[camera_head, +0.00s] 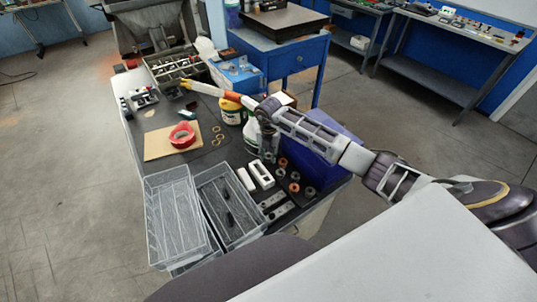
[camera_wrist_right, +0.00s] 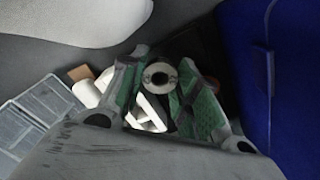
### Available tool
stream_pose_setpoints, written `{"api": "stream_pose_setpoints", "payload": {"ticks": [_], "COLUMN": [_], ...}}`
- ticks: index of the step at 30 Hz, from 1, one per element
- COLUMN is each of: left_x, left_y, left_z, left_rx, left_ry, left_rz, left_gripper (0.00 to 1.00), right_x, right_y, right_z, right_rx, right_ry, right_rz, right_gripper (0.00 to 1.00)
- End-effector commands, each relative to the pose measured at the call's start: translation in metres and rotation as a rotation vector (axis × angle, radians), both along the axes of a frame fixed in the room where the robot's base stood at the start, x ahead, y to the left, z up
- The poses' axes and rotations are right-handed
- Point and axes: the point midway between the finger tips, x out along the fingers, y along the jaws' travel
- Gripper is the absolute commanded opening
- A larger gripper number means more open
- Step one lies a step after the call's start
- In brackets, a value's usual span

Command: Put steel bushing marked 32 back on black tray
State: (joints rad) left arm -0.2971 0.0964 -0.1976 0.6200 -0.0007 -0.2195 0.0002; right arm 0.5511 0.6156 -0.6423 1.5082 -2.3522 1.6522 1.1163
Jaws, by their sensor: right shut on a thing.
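My right gripper (camera_head: 267,152) points down over the near right part of the bench. In the right wrist view its green-padded fingers (camera_wrist_right: 158,88) are closed on a grey steel bushing (camera_wrist_right: 159,67), a ring with a dark hole. I cannot read a number on it. The black tray seems to be the dark surface (camera_head: 286,199) under several grey and copper-coloured rings (camera_head: 295,175), right of the white blocks; its edges are hard to tell. In the wrist view a dark surface (camera_wrist_right: 196,45) lies behind the fingers. My left gripper is not in view.
Clear plastic bins (camera_head: 167,200) stand at the bench's near left. White blocks (camera_head: 261,174) lie beside them. A blue bin (camera_head: 318,160) stands close on the right, also large in the wrist view (camera_wrist_right: 290,80). Red tape (camera_head: 182,135) lies on brown card; jars stand behind my gripper.

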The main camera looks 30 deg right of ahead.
Motion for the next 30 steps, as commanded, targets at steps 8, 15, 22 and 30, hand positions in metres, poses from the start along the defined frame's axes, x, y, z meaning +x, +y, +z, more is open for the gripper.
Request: {"api": "stream_pose_setpoints", "payload": {"ticks": [8,15,22,30], "left_x": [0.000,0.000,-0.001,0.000], "left_y": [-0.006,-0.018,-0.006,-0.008], "left_z": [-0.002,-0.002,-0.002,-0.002], "left_rx": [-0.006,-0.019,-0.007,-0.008], "left_ry": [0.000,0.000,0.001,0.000], "left_rz": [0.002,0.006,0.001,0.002], "left_gripper": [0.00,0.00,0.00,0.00], "right_x": [0.000,0.000,0.000,0.001], "right_y": [0.000,0.000,0.000,0.000], "right_z": [-0.002,-0.003,-0.002,0.013], "right_rx": [0.000,0.000,0.000,0.000], "right_ry": [0.000,0.000,0.000,-0.002], "right_rz": [0.000,0.000,0.000,0.000], "right_gripper": [0.40,0.56,0.56,0.56]}}
